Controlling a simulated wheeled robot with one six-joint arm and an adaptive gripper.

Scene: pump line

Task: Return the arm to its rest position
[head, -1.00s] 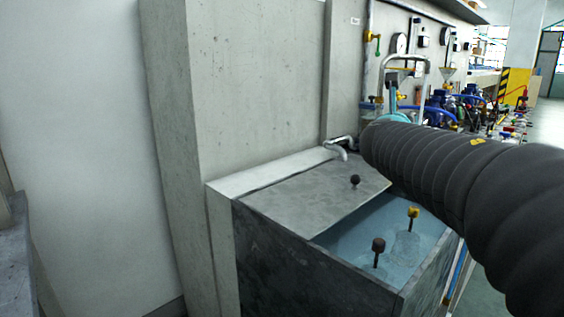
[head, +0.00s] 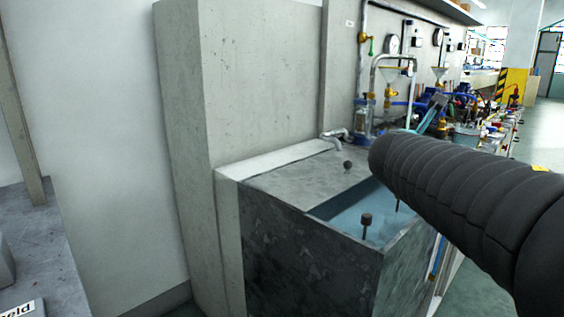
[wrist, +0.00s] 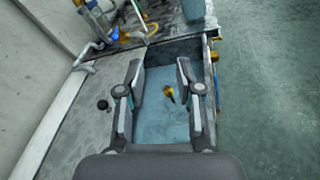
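My gripper (wrist: 158,95) shows in the wrist view with its two fingers spread apart and nothing between them. In the head view my black ribbed arm reaches in from the right, over the tank (head: 310,245). The gripper itself is mostly hidden behind the arm in that view.
The tank has a grey cover (head: 300,185) with a dark knob (head: 348,165), and a tap (head: 335,137) stands behind it. A concrete pillar (head: 250,80) is to the left. Pipes, gauges (head: 391,44) and pumps line the wall beyond. A grey bench (head: 50,245) is at far left; green floor is open at right.

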